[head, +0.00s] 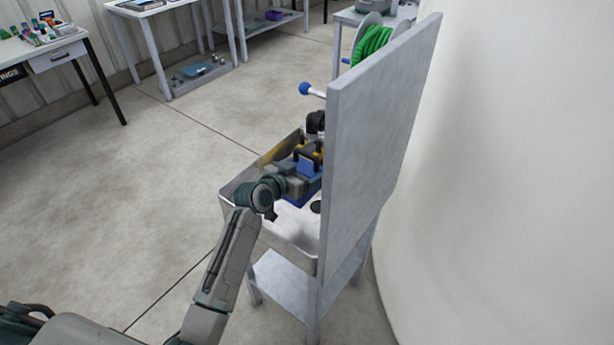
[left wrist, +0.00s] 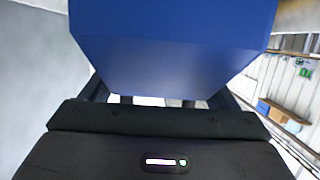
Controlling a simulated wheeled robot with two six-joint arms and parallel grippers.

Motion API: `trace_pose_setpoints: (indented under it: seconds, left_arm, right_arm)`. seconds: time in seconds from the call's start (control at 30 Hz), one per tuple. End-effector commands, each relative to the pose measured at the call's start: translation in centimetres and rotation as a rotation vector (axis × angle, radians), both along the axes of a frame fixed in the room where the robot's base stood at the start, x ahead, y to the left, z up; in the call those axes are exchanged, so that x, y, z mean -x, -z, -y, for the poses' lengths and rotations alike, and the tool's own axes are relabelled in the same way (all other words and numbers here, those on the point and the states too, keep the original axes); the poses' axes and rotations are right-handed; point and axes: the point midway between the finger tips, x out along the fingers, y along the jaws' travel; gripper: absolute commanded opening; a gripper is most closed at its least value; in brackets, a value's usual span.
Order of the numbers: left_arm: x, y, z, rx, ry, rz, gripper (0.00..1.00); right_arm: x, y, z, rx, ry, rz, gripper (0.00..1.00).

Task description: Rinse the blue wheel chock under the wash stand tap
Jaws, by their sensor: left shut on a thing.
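The wash stand (head: 265,228) is a metal basin on legs with a tall grey back panel (head: 378,140). My left gripper (head: 308,160) reaches into the basin area from the left and is shut on the blue wheel chock (head: 306,188). The chock (left wrist: 175,45) fills the upper middle of the left wrist view, close in front of the gripper. A dark tap (head: 315,122) shows beside the panel, just above the gripper; its outlet is partly hidden. A lever with a blue ball (head: 305,88) sticks out to the left above it. I cannot see whether water runs. My right gripper is not in view.
A green hose reel (head: 372,42) stands behind the panel. A white curved wall (head: 500,170) is close on the right. Tables with goods (head: 45,45) stand at the back left. The floor (head: 120,190) left of the stand is clear.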

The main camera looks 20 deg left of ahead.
Motion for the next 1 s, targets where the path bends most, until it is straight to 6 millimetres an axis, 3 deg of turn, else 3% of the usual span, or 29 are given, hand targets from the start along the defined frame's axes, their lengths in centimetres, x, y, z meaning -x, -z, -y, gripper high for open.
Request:
trace_pose_setpoints:
  seconds: [0.43, 1.0]
  left_arm:
    - [-1.8, -1.1, -5.1, -0.002, 0.0, 0.001, 0.49]
    - [-3.9, -2.4, -10.7, 0.0, 0.0, 0.001, 0.49]
  right_arm:
    - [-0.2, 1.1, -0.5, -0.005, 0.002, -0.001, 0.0]
    - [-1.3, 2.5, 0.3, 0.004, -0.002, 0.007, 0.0]
